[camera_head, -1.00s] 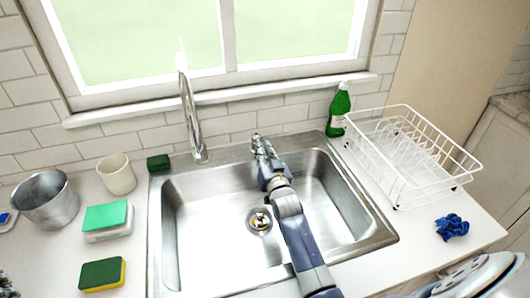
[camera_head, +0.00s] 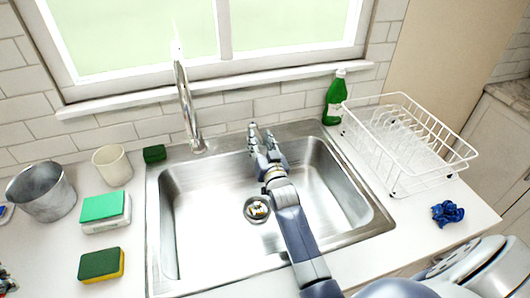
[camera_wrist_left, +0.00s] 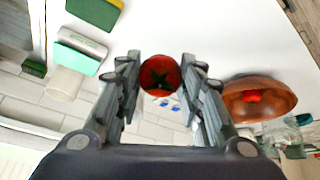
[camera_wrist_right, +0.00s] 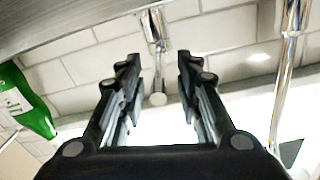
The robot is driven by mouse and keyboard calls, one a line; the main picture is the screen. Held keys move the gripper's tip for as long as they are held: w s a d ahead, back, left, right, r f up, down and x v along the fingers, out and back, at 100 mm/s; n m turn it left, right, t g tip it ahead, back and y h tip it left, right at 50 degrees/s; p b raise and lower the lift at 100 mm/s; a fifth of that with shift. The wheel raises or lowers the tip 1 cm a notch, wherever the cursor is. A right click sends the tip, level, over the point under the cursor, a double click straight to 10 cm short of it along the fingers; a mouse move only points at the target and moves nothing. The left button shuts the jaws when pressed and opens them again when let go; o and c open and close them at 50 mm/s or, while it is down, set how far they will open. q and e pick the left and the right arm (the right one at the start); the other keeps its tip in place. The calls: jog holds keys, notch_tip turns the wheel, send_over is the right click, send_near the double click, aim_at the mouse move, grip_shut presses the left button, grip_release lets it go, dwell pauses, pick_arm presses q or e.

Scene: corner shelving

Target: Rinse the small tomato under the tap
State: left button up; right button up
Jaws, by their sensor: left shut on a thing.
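The small tomato (camera_wrist_left: 160,75), red with a dark green star of leaves, is between the fingers of my left gripper (camera_wrist_left: 160,85). That gripper is shut on it, above the white counter left of the sink. The chrome tap (camera_head: 188,105) stands at the sink's back left; no water shows from it. My right gripper (camera_head: 262,138) is over the sink's back rim, right of the tap. Its fingers are apart in the right wrist view (camera_wrist_right: 158,75). A chrome lever with a round end (camera_wrist_right: 158,98) shows between them, not visibly gripped.
Left counter: metal pot (camera_head: 42,195), cream cup (camera_head: 112,166), green-topped box (camera_head: 105,212), sponge (camera_head: 101,265). A copper bowl (camera_wrist_left: 275,97) holds something red. Right: green bottle (camera_head: 335,100), white dish rack (camera_head: 410,145), blue cloth (camera_head: 447,213). My right forearm crosses the sink.

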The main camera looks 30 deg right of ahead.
jog(key=v, duration=1.1)
